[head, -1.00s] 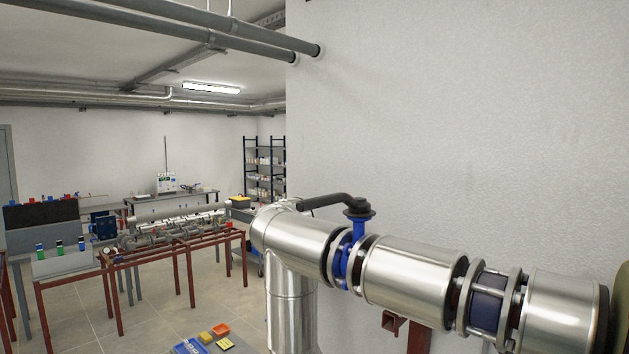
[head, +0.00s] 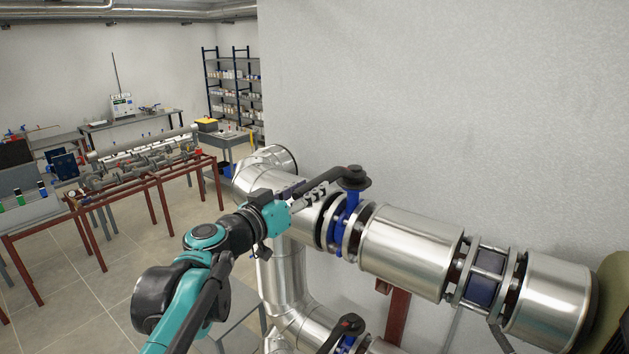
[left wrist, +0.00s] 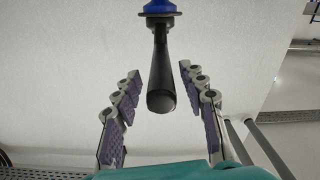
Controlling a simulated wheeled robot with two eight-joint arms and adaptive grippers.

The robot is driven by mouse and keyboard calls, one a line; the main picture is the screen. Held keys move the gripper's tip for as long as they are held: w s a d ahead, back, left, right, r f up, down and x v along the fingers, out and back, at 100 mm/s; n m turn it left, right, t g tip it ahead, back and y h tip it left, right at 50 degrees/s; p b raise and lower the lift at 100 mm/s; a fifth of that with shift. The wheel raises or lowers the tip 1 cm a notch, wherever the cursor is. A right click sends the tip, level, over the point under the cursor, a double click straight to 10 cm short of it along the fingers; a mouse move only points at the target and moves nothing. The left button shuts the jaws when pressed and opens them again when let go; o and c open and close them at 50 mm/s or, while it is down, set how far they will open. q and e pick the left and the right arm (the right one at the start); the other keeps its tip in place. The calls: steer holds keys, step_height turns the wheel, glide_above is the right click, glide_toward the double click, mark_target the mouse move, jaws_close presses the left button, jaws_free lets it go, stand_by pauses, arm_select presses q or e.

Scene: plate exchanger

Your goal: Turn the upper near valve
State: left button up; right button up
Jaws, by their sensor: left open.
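The upper near valve has a blue body (head: 345,222) set between flanges in the upper steel pipe. Its black lever handle (head: 347,173) points left from the stem top. My left gripper (head: 306,198) is at the free end of the handle, on the pipe's left side. In the left wrist view, the black handle (left wrist: 161,82) hangs between the two spread purple-padded fingers of my left gripper (left wrist: 160,92), with a gap on each side. The gripper is open. In the head view, the fingers partly hide the handle's end. My right gripper is out of view.
A lower pipe has another black-handled valve (head: 346,328) below. The steel pipe (head: 410,250) runs right along a plain wall (head: 450,110). Red-framed tables (head: 150,180) with equipment stand at the left, and a shelf rack (head: 232,85) at the back.

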arm_select(q)
steer(key=x, duration=0.2)
steer(key=shift+w+f, duration=0.1)
steer(key=shift+w, duration=0.35)
steer(key=shift+s+d, duration=0.15)
steer(key=shift+s, duration=0.05)
steer(key=shift+w, duration=0.15)
steer(key=c, duration=0.9)
jaws_close()
